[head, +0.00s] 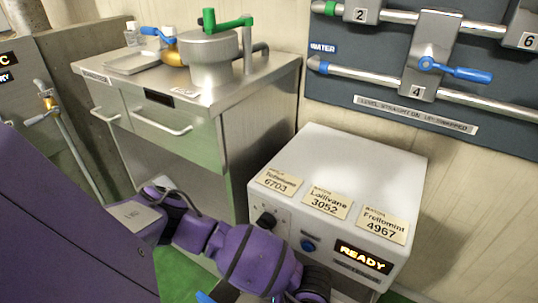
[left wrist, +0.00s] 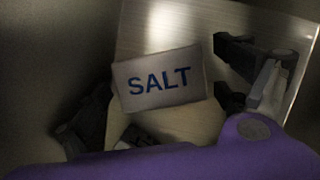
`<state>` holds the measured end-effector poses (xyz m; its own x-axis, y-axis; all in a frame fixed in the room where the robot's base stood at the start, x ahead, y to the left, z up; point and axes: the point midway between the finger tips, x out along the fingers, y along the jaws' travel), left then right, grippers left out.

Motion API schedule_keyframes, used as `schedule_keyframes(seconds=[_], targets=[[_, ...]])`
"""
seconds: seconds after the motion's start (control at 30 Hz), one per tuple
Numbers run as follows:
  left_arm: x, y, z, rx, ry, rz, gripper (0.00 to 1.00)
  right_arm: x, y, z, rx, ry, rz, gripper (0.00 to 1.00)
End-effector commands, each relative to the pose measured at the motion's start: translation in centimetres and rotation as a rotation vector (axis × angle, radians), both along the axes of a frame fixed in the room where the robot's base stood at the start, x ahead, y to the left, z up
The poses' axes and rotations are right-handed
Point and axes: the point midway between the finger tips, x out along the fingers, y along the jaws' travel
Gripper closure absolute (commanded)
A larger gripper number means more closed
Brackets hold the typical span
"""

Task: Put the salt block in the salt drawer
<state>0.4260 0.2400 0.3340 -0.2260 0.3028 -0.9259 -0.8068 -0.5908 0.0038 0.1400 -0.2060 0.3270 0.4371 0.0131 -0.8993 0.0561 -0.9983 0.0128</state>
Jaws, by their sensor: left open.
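The salt block (left wrist: 158,79), a pale block with "SALT" in dark blue letters, shows in the left wrist view over a brushed-metal surface (left wrist: 180,25). My left gripper (left wrist: 168,98) is open, with dark fingers on either side of the block; I cannot tell whether they touch it. The block does not show in the head view. There, a steel cabinet has two drawer fronts with bar handles, a left one (head: 104,98) and a right one (head: 160,112). Both look shut. Their labels are too small to read, so I cannot tell which is the salt drawer. My right gripper is not in view.
A white box (head: 345,150) with name cards and a lit "READY" display stands right of the cabinet, close to my left arm. A panel (head: 390,65) with pipes and valves hangs on the wall.

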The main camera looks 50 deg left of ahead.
Motion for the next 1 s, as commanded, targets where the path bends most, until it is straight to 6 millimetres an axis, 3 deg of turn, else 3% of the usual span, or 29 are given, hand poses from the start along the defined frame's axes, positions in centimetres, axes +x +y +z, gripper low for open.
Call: schedule_keyframes(seconds=[0.17,0.6,0.8,1.0], targets=[[0.4,-0.3,1.5,-0.002,-0.005,-0.001,0.07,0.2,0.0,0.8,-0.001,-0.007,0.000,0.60],[2.4,-3.0,9.8,-0.002,-0.005,-0.001,0.07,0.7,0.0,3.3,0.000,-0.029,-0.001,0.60],[2.7,-3.6,11.4,0.001,-0.001,0.001,0.07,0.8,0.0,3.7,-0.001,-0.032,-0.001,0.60],[2.7,-3.6,11.5,0.000,0.000,0.001,0.07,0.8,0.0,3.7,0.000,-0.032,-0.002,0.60]])
